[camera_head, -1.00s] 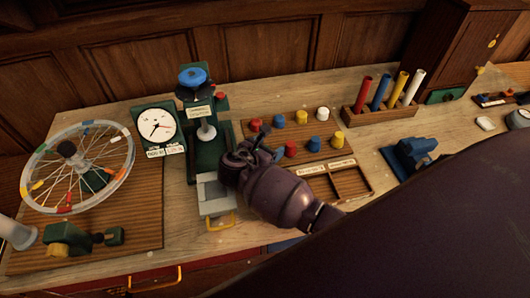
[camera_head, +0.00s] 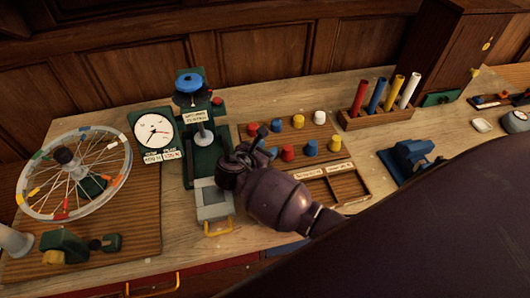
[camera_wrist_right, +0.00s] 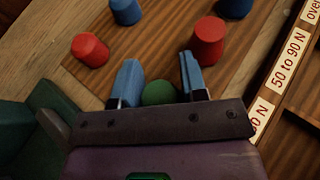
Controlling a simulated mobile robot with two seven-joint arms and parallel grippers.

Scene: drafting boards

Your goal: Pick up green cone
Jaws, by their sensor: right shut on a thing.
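The green cone (camera_wrist_right: 159,93) shows as a rounded green top between the two blue-tipped fingers of my right gripper (camera_wrist_right: 159,78) in the right wrist view. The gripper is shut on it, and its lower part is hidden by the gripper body. In the head view my right gripper (camera_head: 263,141) is over the left end of the wooden peg board (camera_head: 325,140), and the cone is hidden there. I cannot tell whether the cone is clear of the board. My left gripper is not in view.
Red, blue, yellow and white pieces (camera_head: 311,147) stand close by on the board. A labelled wooden tray (camera_head: 345,187) lies in front. A green press (camera_head: 205,145) stands left, a rack of coloured tubes (camera_head: 375,115) behind right. A spoked wheel (camera_head: 75,170) is far left.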

